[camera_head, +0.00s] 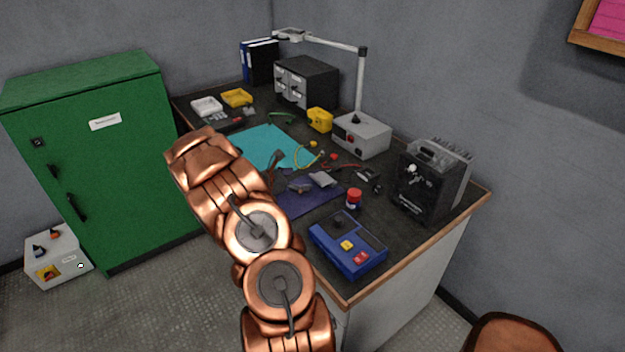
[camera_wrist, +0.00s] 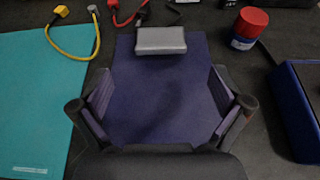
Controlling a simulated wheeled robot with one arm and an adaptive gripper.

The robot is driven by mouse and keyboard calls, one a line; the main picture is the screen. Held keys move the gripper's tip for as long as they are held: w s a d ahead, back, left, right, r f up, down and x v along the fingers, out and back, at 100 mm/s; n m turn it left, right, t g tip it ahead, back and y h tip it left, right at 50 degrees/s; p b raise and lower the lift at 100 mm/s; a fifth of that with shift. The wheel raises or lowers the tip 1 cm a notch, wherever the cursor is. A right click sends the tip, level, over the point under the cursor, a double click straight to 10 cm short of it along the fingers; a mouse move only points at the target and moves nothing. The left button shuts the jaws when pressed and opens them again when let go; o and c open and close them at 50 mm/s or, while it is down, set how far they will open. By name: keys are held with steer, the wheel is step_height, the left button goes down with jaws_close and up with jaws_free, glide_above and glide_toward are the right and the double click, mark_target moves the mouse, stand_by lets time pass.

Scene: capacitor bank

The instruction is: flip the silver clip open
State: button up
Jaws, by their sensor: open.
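A small silver block, apparently the silver clip (camera_wrist: 161,40), lies at the far edge of a dark purple mat (camera_wrist: 160,85). It also shows in the head view (camera_head: 322,179). I cannot make out a hinge or lid on it, and its flap appears flat. My gripper (camera_wrist: 161,98) is open and empty over the mat, with one finger on each side. The clip lies ahead of the fingertips, roughly centred between them and apart from them. In the head view, my gripper (camera_head: 288,174) is partly hidden by my arm.
A teal mat (camera_wrist: 40,90) with a yellow cable lies left. A red-capped jar (camera_wrist: 247,28) and a blue box (camera_wrist: 298,110) stand right. Red leads lie behind the clip. A black device (camera_head: 430,180) and grey box (camera_head: 362,135) stand along the bench's wall side.

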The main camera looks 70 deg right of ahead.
mark_target(316, 178)
steer(key=shift+p+x, duration=0.45)
steer(key=shift+x, duration=2.5)
steer(key=shift+c, duration=0.2)
steer(key=c, duration=1.1)
steer(key=shift+r, duration=0.1)
